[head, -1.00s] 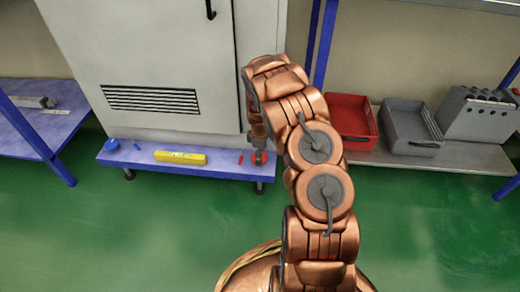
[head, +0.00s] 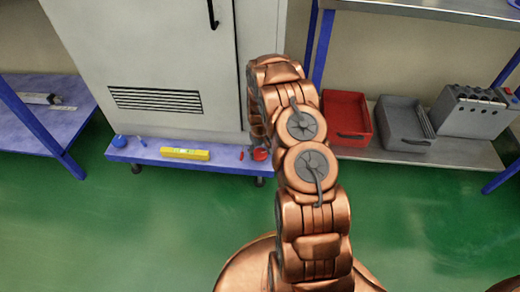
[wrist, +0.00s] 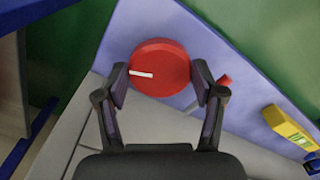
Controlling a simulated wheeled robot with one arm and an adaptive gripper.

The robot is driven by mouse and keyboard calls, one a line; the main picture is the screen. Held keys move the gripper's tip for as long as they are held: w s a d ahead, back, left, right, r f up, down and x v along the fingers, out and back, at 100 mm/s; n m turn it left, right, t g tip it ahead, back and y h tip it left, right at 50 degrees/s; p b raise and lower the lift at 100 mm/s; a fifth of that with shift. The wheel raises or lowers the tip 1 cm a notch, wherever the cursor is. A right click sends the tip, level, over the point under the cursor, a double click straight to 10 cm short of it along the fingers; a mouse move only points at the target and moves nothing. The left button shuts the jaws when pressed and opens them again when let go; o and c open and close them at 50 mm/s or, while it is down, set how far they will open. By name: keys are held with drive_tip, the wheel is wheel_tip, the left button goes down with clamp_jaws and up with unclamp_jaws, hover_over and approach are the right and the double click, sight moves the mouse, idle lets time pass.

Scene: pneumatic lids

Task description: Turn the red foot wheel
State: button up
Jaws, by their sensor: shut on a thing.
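The red foot wheel (wrist: 160,68) is a round red disc with a white mark on its face, set on the blue plinth of the cabinet. In the head view the wheel (head: 260,155) shows at the plinth's right end, partly hidden by my arm. My gripper (wrist: 160,84) has one finger on each side of the wheel's rim and is shut on it. In the wrist view the white mark points left, toward the left finger. In the head view the fingers are mostly hidden behind my arm.
A yellow level (head: 185,154), a blue round knob (head: 119,141) and a small red item (wrist: 225,80) are on the blue plinth (head: 222,161). The grey cabinet (head: 150,60) stands above. A red bin (head: 346,112) and a grey bin (head: 403,125) sit on the right shelf. The green floor is clear.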

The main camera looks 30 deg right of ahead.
sight(260, 154)
drive_tip(key=shift+m+p, duration=0.6)
drive_tip(key=shift+m, duration=1.3)
drive_tip(key=shift+w, duration=0.1)
drive_tip(key=o, duration=1.1)
drive_tip(key=shift+r, duration=0.15)
wheel_tip(260, 154, up, 12)
drive_tip(key=shift+f, duration=0.1)
